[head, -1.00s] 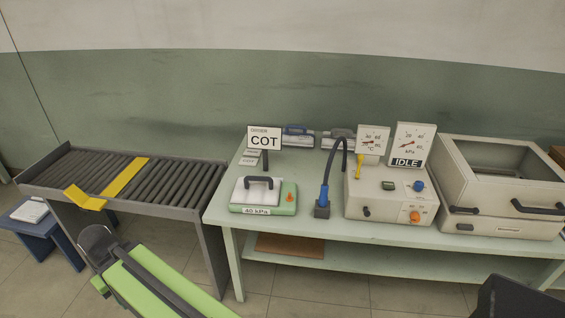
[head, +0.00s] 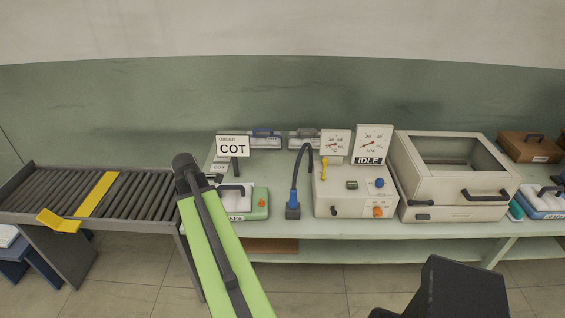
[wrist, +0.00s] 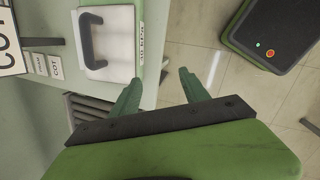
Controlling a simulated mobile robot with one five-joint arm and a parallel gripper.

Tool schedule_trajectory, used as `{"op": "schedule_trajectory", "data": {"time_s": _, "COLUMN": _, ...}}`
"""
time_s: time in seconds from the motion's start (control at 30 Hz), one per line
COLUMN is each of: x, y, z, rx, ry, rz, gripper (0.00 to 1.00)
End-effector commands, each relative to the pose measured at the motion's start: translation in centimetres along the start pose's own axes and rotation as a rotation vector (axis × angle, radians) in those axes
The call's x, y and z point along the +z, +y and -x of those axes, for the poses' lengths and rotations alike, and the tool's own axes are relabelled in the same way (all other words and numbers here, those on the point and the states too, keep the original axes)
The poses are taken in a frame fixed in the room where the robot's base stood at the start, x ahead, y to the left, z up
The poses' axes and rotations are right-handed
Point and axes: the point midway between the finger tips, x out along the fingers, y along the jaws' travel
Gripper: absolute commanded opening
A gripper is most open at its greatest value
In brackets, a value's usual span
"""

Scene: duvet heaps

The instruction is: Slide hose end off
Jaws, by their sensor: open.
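The blue hose end (head: 294,199) stands upright on a small dark block (head: 293,213) near the table's front edge. Its black hose (head: 299,160) arches up and back towards the beige control unit (head: 352,194), which reads IDLE. My gripper (wrist: 159,76) is open and empty, its two green fingers apart over the floor just off the table edge. In the head view my arm reaches to the left of the hose end, and its raised dark end hides part of the green-and-white pad. I cannot make out the fingers there. The hose end does not show in the wrist view.
The white plate with a dark handle (wrist: 100,40) lies beside my fingers in the wrist view. The COT sign (head: 232,147) stands behind it. A roller conveyor (head: 110,195) is at left, a beige windowed box (head: 455,185) at right.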

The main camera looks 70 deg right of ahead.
Motion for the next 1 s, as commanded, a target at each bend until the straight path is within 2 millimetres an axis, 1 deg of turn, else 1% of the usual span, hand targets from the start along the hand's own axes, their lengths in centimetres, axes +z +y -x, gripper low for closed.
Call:
{"op": "schedule_trajectory", "data": {"time_s": 0.03, "x": 5.2, "y": 1.5, "z": 1.1, "rx": 0.002, "ry": -0.028, "rz": 0.051, "gripper": 0.53}}
{"op": "schedule_trajectory", "data": {"time_s": 0.07, "x": 7.9, "y": 2.0, "z": 1.2, "rx": 0.002, "ry": -0.047, "rz": 0.095, "gripper": 0.53}}
{"op": "schedule_trajectory", "data": {"time_s": 0.1, "x": 11.5, "y": 2.4, "z": 1.3, "rx": -0.001, "ry": -0.069, "rz": 0.153, "gripper": 0.53}}
{"op": "schedule_trajectory", "data": {"time_s": 0.17, "x": 16.3, "y": 2.7, "z": 1.5, "rx": -0.009, "ry": -0.101, "rz": 0.231, "gripper": 0.53}}
{"op": "schedule_trajectory", "data": {"time_s": 0.2, "x": 19.2, "y": 2.7, "z": 1.6, "rx": -0.017, "ry": -0.119, "rz": 0.277, "gripper": 0.53}}
{"op": "schedule_trajectory", "data": {"time_s": 0.3, "x": 24.6, "y": 2.4, "z": 1.8, "rx": -0.037, "ry": -0.153, "rz": 0.37, "gripper": 0.53}}
{"op": "schedule_trajectory", "data": {"time_s": 0.33, "x": 25.7, "y": 2.2, "z": 1.8, "rx": -0.042, "ry": -0.16, "rz": 0.39, "gripper": 0.53}}
{"op": "schedule_trajectory", "data": {"time_s": 0.4, "x": 27.6, "y": 1.9, "z": 1.8, "rx": -0.052, "ry": -0.171, "rz": 0.426, "gripper": 0.53}}
{"op": "schedule_trajectory", "data": {"time_s": 0.5, "x": 28.6, "y": 1.7, "z": 1.8, "rx": -0.058, "ry": -0.178, "rz": 0.45, "gripper": 0.53}}
{"op": "schedule_trajectory", "data": {"time_s": 0.63, "x": 28.6, "y": 1.6, "z": 1.5, "rx": -0.059, "ry": -0.178, "rz": 0.453, "gripper": 0.53}}
{"op": "schedule_trajectory", "data": {"time_s": 0.73, "x": 28.6, "y": 1.6, "z": 0.8, "rx": -0.058, "ry": -0.178, "rz": 0.452, "gripper": 0.53}}
{"op": "schedule_trajectory", "data": {"time_s": 0.87, "x": 28.8, "y": 1.6, "z": -0.9, "rx": -0.058, "ry": -0.178, "rz": 0.451, "gripper": 0.53}}
{"op": "schedule_trajectory", "data": {"time_s": 1.0, "x": 29.2, "y": 1.5, "z": -3.7, "rx": -0.058, "ry": -0.177, "rz": 0.451, "gripper": 0.53}}
